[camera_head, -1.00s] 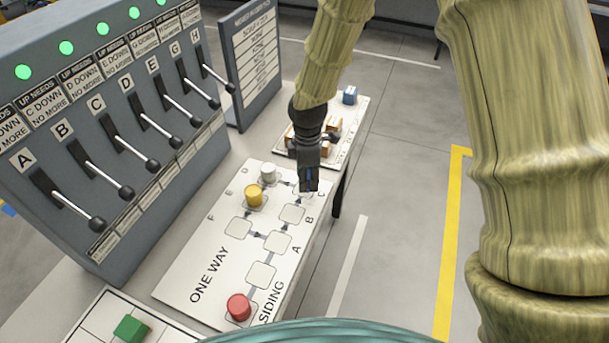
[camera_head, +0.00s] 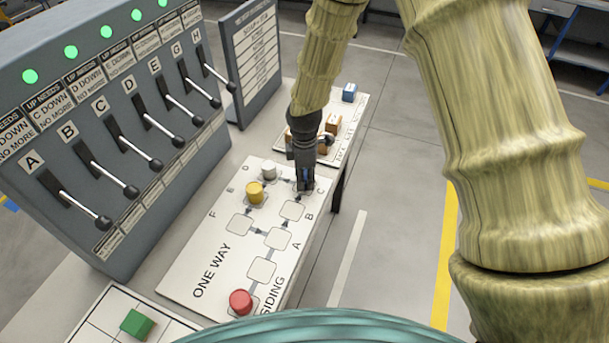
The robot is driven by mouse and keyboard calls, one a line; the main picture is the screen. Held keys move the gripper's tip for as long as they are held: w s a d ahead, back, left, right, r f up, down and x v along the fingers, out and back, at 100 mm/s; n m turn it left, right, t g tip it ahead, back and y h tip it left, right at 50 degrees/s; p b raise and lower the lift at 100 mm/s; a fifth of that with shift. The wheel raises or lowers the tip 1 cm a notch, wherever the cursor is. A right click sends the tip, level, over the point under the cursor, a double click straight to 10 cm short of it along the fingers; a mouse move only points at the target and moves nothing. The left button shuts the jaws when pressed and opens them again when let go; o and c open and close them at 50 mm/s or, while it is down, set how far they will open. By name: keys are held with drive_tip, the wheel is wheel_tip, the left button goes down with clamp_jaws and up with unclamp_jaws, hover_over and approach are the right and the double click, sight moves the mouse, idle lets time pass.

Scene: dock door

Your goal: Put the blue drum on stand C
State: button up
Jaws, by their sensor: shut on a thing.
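The white board (camera_head: 205,260) carries square stands joined by dark links. My gripper (camera_head: 306,187) is at the far right of the board, pointing down over stand C beside its letter "C". It is shut on the blue drum (camera_head: 307,174), of which only a sliver of blue shows between the fingers. The gripper hides most of stand C, so I cannot tell whether the drum touches it. A yellow drum (camera_head: 255,192) stands on stand E, a white drum (camera_head: 268,171) behind it, and a red drum (camera_head: 240,301) at the near end.
A grey lever panel (camera_head: 100,120) with several levers and green lamps stands left of the board. Behind my gripper is a tray (camera_head: 347,118) with orange-brown pieces and a blue block (camera_head: 349,92). A green block (camera_head: 137,324) lies at the near left. Stands B and A are empty.

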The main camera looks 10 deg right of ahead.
sight(305, 174)
drive_tip(key=shift+f, duration=0.1)
drive_tip(key=o, duration=1)
drive_tip(key=shift+r+b, duration=1.4)
drive_tip(key=shift+r, duration=4.7)
